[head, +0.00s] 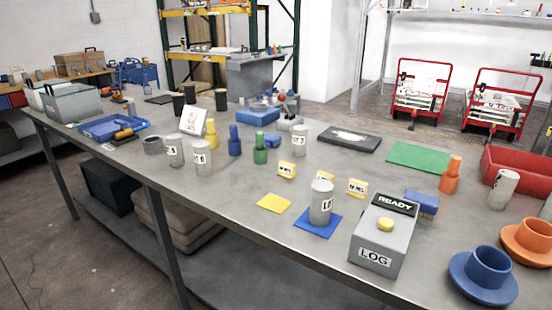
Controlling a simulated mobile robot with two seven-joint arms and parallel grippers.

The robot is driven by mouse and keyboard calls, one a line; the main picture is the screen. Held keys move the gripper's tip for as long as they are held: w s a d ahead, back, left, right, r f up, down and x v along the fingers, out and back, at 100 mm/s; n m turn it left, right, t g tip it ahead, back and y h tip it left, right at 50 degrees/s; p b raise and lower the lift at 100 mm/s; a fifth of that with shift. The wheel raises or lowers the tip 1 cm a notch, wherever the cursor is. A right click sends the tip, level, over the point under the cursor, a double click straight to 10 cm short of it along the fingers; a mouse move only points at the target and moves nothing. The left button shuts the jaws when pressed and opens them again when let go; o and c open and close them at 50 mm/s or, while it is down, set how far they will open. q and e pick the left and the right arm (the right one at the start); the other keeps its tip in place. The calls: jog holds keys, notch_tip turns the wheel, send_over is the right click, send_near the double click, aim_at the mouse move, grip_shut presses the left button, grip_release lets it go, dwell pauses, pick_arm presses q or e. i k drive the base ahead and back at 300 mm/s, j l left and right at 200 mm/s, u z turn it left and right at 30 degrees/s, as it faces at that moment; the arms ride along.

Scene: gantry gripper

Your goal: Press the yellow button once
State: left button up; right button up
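The yellow button (385,223) is a small round cap on the sloped top of a grey box (376,252) at the front right of the table. The box has a white label reading LOG on its front and a black display reading READY (395,204) behind the button. Nothing touches or covers the button. Neither of my grippers shows in the head view.
A yellow square (273,203) lies farther left on the metal table (240,215).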

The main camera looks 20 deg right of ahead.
aim_at(385, 224)
jog(key=k+z, duration=0.15)
jog(key=z, duration=0.95)
